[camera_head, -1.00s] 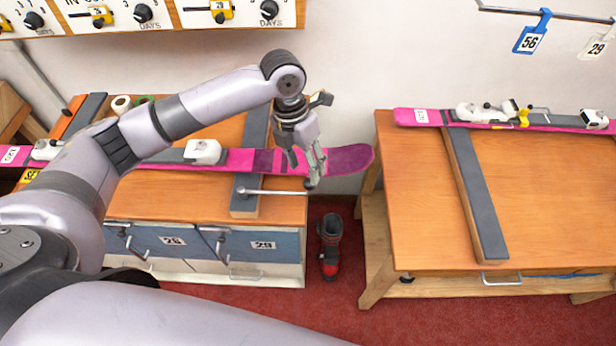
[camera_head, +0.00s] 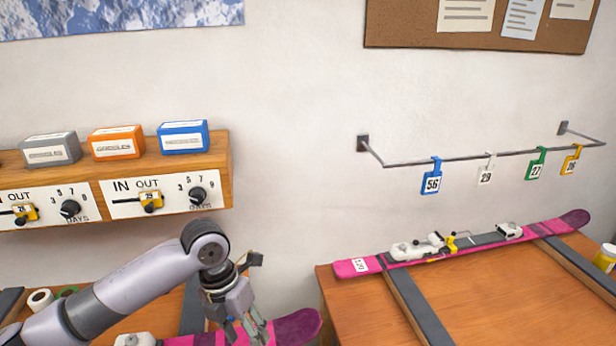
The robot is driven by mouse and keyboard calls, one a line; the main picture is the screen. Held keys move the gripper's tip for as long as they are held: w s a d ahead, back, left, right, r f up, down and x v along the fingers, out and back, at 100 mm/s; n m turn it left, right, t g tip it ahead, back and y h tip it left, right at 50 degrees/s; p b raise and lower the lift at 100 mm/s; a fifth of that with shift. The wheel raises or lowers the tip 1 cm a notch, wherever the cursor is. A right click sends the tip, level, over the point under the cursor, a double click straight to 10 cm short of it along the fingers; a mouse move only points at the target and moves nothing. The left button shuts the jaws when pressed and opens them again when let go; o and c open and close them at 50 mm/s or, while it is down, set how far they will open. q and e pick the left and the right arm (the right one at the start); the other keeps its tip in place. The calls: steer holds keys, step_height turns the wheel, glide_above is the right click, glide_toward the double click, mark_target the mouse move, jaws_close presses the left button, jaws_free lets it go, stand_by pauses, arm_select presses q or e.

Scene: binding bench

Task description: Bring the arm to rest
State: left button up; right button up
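My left arm comes in from the lower left in the head view. Its gripper (camera_head: 246,330) hangs down over the left bench, at the bottom edge of the picture, in front of a pink ski (camera_head: 298,326). The fingertips are partly cut off, so I cannot tell whether it is open or shut, or whether it touches the ski. My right arm and gripper are not in view.
A second pink ski (camera_head: 470,245) with bindings lies across the right bench (camera_head: 480,300). A wall rail (camera_head: 480,156) holds several numbered tags. A wooden shelf (camera_head: 217,180) with dials and goggle boxes is above the left bench. Bare wall lies between.

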arm_select(q)
steer(key=s+d+f+n+t+h, duration=0.25)
steer(key=s+d+f+n, duration=0.65)
steer(key=n, duration=0.8)
steer(key=s+a+f+n+t+y, duration=0.1)
steer(key=s+a+f+n+y, duration=0.1)
steer(key=s+a+n, duration=0.65)
steer(key=s+a+f+n+t+y, duration=0.1)
steer(key=s+a+f+n+y, duration=0.3)
steer(key=n, duration=0.7)
step_height(320, 180, down, 28)
steer(key=g+h+b, duration=0.2)
steer(key=b, duration=0.3)
steer(key=s+a+f+b, duration=0.2)
steer(key=s+f, duration=0.7)
steer(key=f, duration=0.1)
steer(key=s+a+f+b, duration=0.2)
steer(key=s+f, duration=0.7)
steer(key=f, duration=0.1)
steer(key=shift+f+g+y, duration=0.35)
steer(key=shift+f+g, duration=0.05)
steer(key=shift+g, duration=0.05)
